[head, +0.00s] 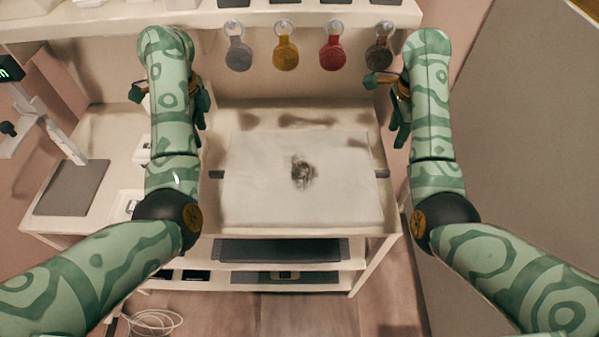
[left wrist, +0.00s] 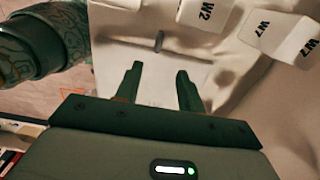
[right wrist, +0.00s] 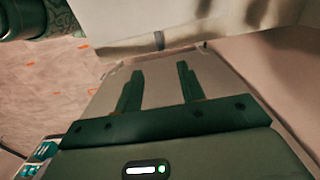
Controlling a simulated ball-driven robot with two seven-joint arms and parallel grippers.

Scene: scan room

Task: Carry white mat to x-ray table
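The white mat (head: 255,200) is a pale, thick square lying flat on the upper surface of a cream stand, with a dark smudge near its middle. A dark grip shows at its left edge (head: 217,174) and another at its right edge (head: 382,174). My left gripper (head: 201,126) is open and empty, above and behind the mat's left side. My right gripper (head: 396,138) is open and empty, above and behind its right side. A dark grip shows beyond the fingers in the left wrist view (left wrist: 159,41) and right wrist view (right wrist: 158,41). I cannot identify the x-ray table.
Several round tags hang behind the mat, among them a red one (head: 332,53). A side table at left holds a grey plate (head: 70,187) beneath an armed device. Lower shelves hold dark flat items (head: 280,250). White blocks marked W2 (left wrist: 205,12) and W7 (left wrist: 275,35) stand near the left gripper.

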